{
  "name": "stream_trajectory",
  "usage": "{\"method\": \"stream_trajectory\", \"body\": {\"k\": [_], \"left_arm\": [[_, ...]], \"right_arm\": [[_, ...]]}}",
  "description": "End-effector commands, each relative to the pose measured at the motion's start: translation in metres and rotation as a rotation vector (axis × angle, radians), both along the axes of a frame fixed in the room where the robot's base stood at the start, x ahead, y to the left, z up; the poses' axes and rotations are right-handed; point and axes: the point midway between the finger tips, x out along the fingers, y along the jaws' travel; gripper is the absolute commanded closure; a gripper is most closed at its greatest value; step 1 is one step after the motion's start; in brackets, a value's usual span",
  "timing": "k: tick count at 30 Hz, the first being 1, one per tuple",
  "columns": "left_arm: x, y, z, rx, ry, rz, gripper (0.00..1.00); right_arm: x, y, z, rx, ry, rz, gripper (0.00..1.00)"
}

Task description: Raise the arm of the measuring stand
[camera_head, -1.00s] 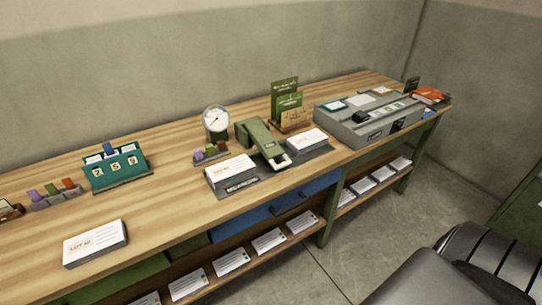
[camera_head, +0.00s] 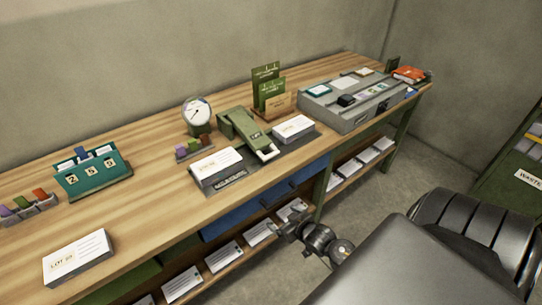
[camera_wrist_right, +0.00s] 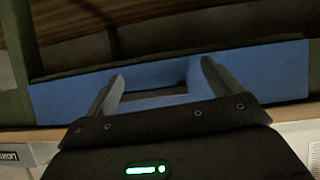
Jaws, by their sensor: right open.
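A round white dial (camera_head: 197,112) stands upright on a green support near the wall in the head view. Just right of it a green device with a long sloping arm (camera_head: 243,128) stands on a dark base between two stacks of white cards. I cannot tell for sure which of these is the measuring stand. The sloping arm's pale front end is low, near the base. My right gripper (camera_head: 284,224) is below the bench's front edge, by the blue drawer front. In the right wrist view its fingers (camera_wrist_right: 162,75) are open and empty, facing the blue drawer (camera_wrist_right: 245,75). My left gripper is not in view.
Card stacks (camera_head: 217,165) flank the green device. A small block holder (camera_head: 194,147), a teal number display (camera_head: 92,172) and a lot-card stack (camera_head: 78,258) stand to the left. A grey case (camera_head: 355,100) stands at the right. The bench's front left is mostly bare.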

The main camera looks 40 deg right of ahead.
Motion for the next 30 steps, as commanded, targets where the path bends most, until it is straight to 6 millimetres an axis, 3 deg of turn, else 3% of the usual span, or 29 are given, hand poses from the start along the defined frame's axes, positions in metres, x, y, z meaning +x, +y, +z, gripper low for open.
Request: {"method": "stream_trajectory", "body": {"k": [1,4,6,9,15,23,30], "left_arm": [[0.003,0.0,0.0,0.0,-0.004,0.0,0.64],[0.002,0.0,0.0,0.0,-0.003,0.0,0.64],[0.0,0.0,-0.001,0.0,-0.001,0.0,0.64],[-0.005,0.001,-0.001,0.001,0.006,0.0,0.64],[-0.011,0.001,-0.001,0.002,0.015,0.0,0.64],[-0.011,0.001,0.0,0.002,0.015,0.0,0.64],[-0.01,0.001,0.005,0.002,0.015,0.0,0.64]], "right_arm": [[0.009,-0.005,0.031,-0.011,-0.06,0.001,0.09],[0.025,-0.019,0.084,-0.021,-0.189,0.003,0.09],[0.037,-0.033,0.108,-0.014,-0.286,0.005,0.09],[0.046,-0.048,0.125,0.0,-0.379,0.009,0.09],[0.055,-0.067,0.143,0.024,-0.499,0.015,0.09],[0.059,-0.071,0.147,0.032,-0.527,0.019,0.09],[0.092,-0.072,0.149,0.032,-0.529,0.018,0.09]]}}
